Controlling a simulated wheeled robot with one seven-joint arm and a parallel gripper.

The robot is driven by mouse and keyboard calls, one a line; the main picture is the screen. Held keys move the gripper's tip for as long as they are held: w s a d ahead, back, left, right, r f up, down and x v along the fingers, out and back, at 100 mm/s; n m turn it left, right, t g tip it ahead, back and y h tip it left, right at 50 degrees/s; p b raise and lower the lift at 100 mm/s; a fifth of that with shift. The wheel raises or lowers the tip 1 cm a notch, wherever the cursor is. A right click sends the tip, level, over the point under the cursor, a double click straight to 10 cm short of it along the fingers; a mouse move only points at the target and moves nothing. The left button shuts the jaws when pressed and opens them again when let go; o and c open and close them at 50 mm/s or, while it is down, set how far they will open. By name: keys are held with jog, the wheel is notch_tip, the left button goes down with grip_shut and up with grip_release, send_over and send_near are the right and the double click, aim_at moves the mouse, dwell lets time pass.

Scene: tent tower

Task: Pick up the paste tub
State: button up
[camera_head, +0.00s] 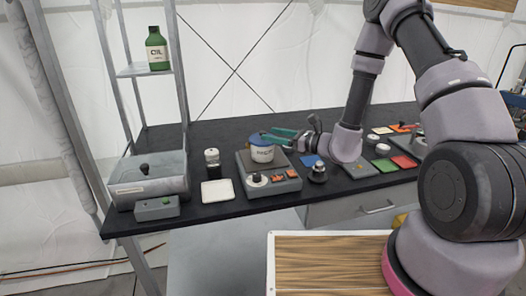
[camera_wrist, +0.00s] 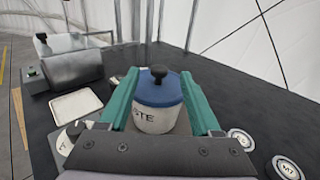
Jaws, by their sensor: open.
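The paste tub (camera_head: 262,152) is a white tub with a blue lid and dark lettering. It stands upright on a grey device with a flat top (camera_head: 285,186) on the black table. In the wrist view the tub (camera_wrist: 158,118) shows a black knob on its lid and part of the word "PASTE". My gripper (camera_head: 272,137) reaches in from the right at lid height. In the wrist view its two green fingers (camera_wrist: 160,90) are open, one on each side of the tub. I cannot tell whether either finger touches it. The tub's base is hidden in the wrist view.
A metal bin (camera_head: 150,180), a grey box with a green button (camera_head: 157,208), a white dish (camera_head: 217,193) and a small jar (camera_head: 212,162) stand to the left. A black knobbed weight (camera_head: 317,172) stands to the right.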

aim_at(255, 136)
jog(key=x, duration=0.7)
jog(key=shift+w+a+f, duration=0.1)
jog(key=shift+a, duration=0.2)
grip_shut()
dwell(1.2)
